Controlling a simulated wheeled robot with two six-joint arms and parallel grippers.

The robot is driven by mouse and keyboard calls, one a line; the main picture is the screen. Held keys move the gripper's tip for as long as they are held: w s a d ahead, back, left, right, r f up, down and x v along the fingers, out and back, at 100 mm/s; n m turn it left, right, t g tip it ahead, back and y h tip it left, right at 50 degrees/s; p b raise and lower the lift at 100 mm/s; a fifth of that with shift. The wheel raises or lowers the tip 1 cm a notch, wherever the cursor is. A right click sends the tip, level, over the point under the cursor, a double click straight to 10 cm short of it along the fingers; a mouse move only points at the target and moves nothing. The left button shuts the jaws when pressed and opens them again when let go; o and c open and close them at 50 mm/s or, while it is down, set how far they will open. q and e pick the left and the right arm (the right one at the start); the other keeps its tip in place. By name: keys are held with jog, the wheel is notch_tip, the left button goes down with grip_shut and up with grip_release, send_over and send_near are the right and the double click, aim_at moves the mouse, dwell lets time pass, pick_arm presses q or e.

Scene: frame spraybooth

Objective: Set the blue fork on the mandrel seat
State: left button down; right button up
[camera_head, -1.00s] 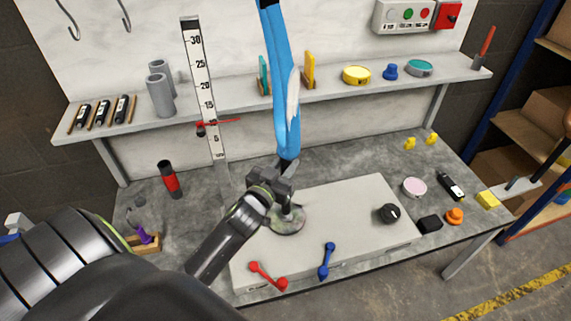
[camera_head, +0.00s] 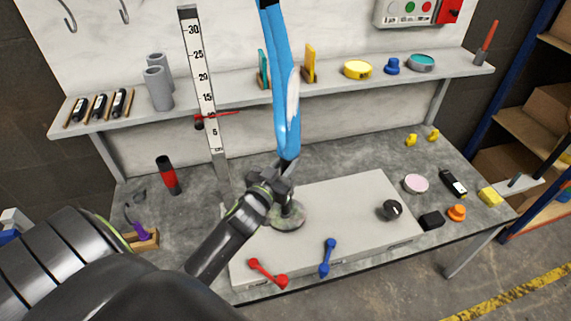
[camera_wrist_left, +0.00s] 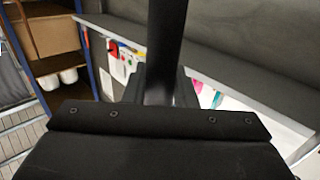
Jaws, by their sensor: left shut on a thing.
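The blue fork (camera_head: 289,120) stands upright, legs up, above the grey box on the bench, with a pale patch on its blue side. Its upper end runs out of the head view. My left gripper (camera_head: 283,181) is shut around its dark lower tube, just below the blue part. The left wrist view shows a dark tube (camera_wrist_left: 165,50) upright between the fingers. The mandrel seat (camera_head: 288,217), a round mottled base on the box, is directly below the gripper. The gripper partly hides the tube's lower end, so I cannot tell how fully it sits. My right gripper is out of view.
The grey box (camera_head: 365,210) carries a black knob (camera_head: 391,210), with a red handle (camera_head: 268,273) and a blue handle (camera_head: 328,257) at its front. A height scale (camera_head: 205,90) stands behind left. A shelf (camera_head: 240,94) with small items crosses behind the fork.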

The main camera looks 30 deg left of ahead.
pick_arm(q)
jog(key=shift+f, duration=0.2)
jog(key=c, duration=1.2)
grip_release()
jog(key=shift+o, duration=0.5)
jog(key=shift+f, duration=0.1)
jog(key=s+d+b, duration=0.1)
jog(key=s+b, duration=0.2)
jog(key=s, duration=1.4)
jog(key=shift+s+d, duration=0.2)
jog(key=shift+d, duration=0.15)
